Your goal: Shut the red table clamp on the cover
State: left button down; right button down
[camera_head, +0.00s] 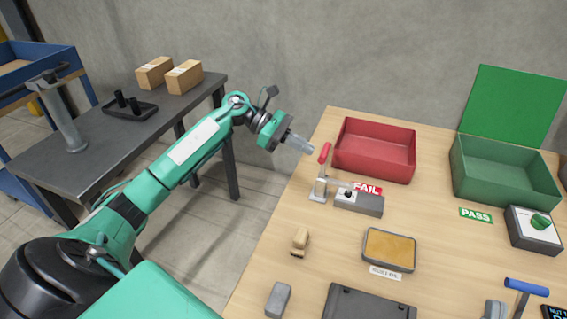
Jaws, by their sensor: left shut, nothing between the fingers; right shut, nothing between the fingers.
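The table clamp has a red handle (325,153) that stands roughly upright, leaning slightly. Its metal base (318,193) is on the wooden table, in front of the red bin's left end. A small black tip shows over the grey block (366,205) beside the base. I cannot tell if this block is the cover, or if the tip presses on it. My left gripper (302,144) is shut and empty, just left of the top of the red handle. A small gap seems to separate them. My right gripper is out of view.
A red bin (345,152) with a FAIL label and a green bin (490,193) with a PASS label stand at the back. A tan-filled tray (389,268), a small wooden piece (300,241) and a grey block (278,299) lie nearer. A dark side table (100,150) stands left.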

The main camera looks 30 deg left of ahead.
pick_arm(q)
jog(key=shift+w+d+r, duration=0.15)
jog(key=shift+d+r, duration=0.1)
jog(key=shift+d, duration=0.2)
jog(key=shift+w+d+r, duration=0.1)
jog(key=shift+d+r, duration=0.1)
jog(key=shift+d, duration=0.25)
pick_arm(e)
jog(key=shift+s+d+r+t, duration=0.1)
jog(key=shift+r+t, duration=0.2)
jog(key=shift+r, duration=0.05)
